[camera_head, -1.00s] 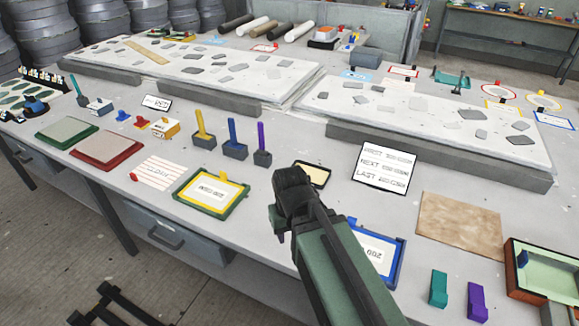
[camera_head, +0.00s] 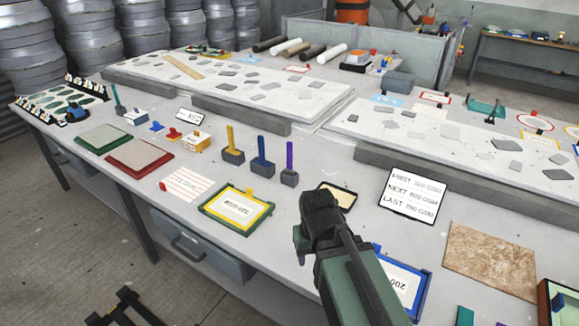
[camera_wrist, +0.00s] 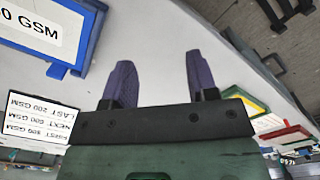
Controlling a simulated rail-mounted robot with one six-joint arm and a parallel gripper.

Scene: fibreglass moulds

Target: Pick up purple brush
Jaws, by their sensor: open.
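The purple brush (camera_head: 289,161) stands upright with its handle up in a grey base on the bench, at the right end of a row of brushes. A blue-handled brush (camera_head: 262,156) and a yellow-handled brush (camera_head: 232,146) stand to its left. My gripper (camera_head: 302,247) is over the bench, nearer the front edge than the purple brush and apart from it. In the wrist view my gripper (camera_wrist: 160,75) has two purple fingers spread apart with nothing between them. The purple brush cannot be made out in the wrist view.
A yellow-and-green framed card (camera_head: 236,209) lies left of my gripper, and a blue-framed card (camera_head: 402,285) lies right of it. A small dark tray (camera_head: 338,196) and a white sign (camera_head: 413,194) are behind. Long raised slabs (camera_head: 450,145) line the back.

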